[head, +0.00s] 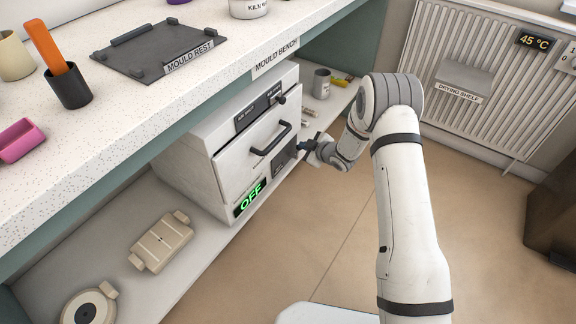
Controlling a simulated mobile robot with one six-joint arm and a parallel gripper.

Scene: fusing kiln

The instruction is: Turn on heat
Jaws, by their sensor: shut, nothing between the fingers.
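The kiln (220,165) is a pale box on the shelf under the bench. Its front door is shut and has a dark bar handle (271,139). A green lit display (250,198) at the lower left of its front reads "OFF". A dark panel (284,156) is at the lower right of the front, partly hidden by my gripper. My gripper (303,146) is small in view, shut and empty, at the kiln's right front beside this panel. I cannot tell whether its tips touch the panel. A dark labelled strip and a knob (280,100) are above the door.
The speckled mould bench (150,110) overhangs the kiln, with a dark mould rest (155,48) on top. Beige moulds (160,242) lie on the shelf at left. A grey mug (321,83) stands behind the kiln's right side. The floor (330,240) in front is clear.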

